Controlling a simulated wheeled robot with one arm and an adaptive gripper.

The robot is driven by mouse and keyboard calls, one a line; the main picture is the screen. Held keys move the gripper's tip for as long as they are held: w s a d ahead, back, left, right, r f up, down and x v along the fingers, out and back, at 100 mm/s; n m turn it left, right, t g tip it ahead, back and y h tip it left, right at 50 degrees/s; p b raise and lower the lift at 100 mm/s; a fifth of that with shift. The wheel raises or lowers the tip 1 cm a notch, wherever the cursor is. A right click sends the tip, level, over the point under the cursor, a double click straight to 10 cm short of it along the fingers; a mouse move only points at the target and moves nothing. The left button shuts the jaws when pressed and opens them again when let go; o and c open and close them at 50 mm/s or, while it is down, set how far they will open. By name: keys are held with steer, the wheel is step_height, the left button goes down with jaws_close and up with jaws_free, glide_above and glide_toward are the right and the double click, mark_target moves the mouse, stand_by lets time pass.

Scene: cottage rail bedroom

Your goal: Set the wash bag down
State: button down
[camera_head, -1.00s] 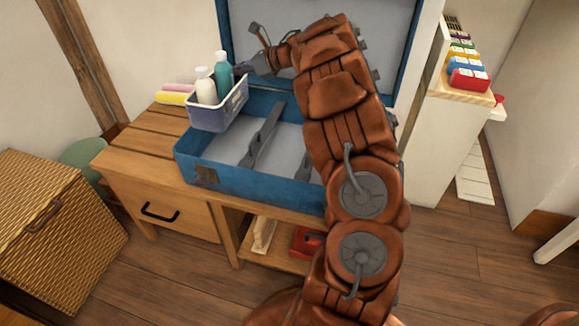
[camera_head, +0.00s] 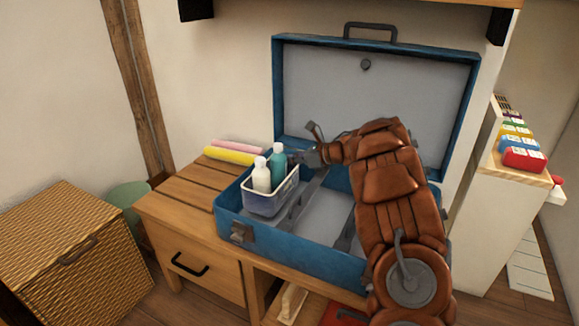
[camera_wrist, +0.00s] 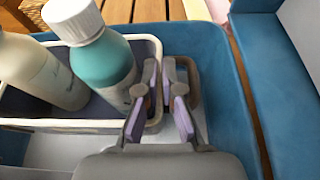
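The wash bag (camera_head: 270,203) is a small blue-grey open tub with a pale rim, holding a white bottle (camera_head: 261,176) and a teal bottle (camera_head: 278,164). It is upright inside the left end of the open blue suitcase (camera_head: 300,250); I cannot tell whether its base rests on the suitcase floor. My gripper (camera_head: 318,155) reaches its far right side. In the wrist view my gripper (camera_wrist: 161,85) has its fingers closed on the tub's end wall, one finger inside and one outside. The teal bottle (camera_wrist: 103,68) stands close beside the inner finger.
The suitcase lies on a wooden bench (camera_head: 178,209), its lid (camera_head: 400,85) raised behind. Grey straps cross its floor. Yellow (camera_head: 230,155) and pink rolls lie behind left. A wicker hamper (camera_head: 70,250) stands left. The suitcase's middle floor looks clear.

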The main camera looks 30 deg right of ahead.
steer(key=shift+f, duration=0.6)
steer(key=shift+f+b, duration=0.6)
steer(key=shift+b, duration=0.35)
steer(key=c, duration=1.3)
jaws_free()
steer(key=shift+r, duration=0.15)
